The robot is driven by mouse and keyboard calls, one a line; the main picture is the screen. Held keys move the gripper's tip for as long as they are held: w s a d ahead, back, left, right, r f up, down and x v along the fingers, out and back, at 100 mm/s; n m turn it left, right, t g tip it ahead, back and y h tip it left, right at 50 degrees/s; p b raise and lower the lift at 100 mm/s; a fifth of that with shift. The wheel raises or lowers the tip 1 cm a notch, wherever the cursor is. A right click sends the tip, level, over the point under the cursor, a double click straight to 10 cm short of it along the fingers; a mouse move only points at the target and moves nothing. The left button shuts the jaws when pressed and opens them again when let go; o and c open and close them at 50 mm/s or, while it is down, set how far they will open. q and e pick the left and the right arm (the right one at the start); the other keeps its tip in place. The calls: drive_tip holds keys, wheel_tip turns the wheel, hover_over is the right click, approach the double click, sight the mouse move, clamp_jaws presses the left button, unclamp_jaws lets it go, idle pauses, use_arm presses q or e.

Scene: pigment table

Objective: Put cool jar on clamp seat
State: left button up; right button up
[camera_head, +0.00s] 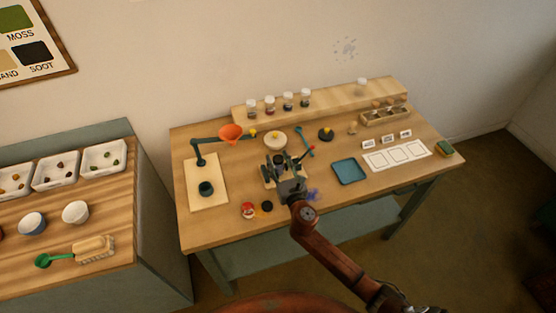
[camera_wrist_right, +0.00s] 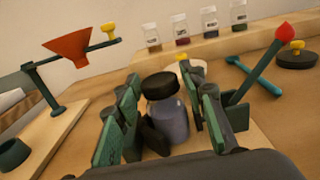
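A glass jar with a black lid (camera_wrist_right: 161,86) and blue-grey contents (camera_wrist_right: 170,124) stands upright between the fingers of my right gripper (camera_wrist_right: 168,118). Small gaps show between the jar and the finger pads, so the gripper looks open around it. A dark rounded part (camera_wrist_right: 154,136) touches or overlaps the jar's lower left; the jar's base is hidden. A teal lever with a red tip (camera_wrist_right: 284,32) rises just right of the fingers, above a pale board (camera_wrist_right: 252,142). In the head view my right gripper (camera_head: 283,163) covers the jar and most of this board. My left gripper is not in view.
A stand with an orange funnel (camera_head: 231,133) is to the left. Several jars stand on the back shelf (camera_head: 330,97). A blue tray (camera_head: 349,171) lies right of the gripper. A red-and-white item (camera_head: 248,210) and a black disc (camera_head: 267,206) lie near the front edge.

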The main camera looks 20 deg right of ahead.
drive_tip(key=shift+o, duration=0.7)
drive_tip(key=shift+r, duration=0.3)
drive_tip(key=s, duration=0.6)
drive_tip(key=s+p, duration=0.1)
drive_tip(key=s, duration=0.5)
drive_tip(key=shift+d+f, duration=0.1)
drive_tip(key=shift+d, duration=0.1)
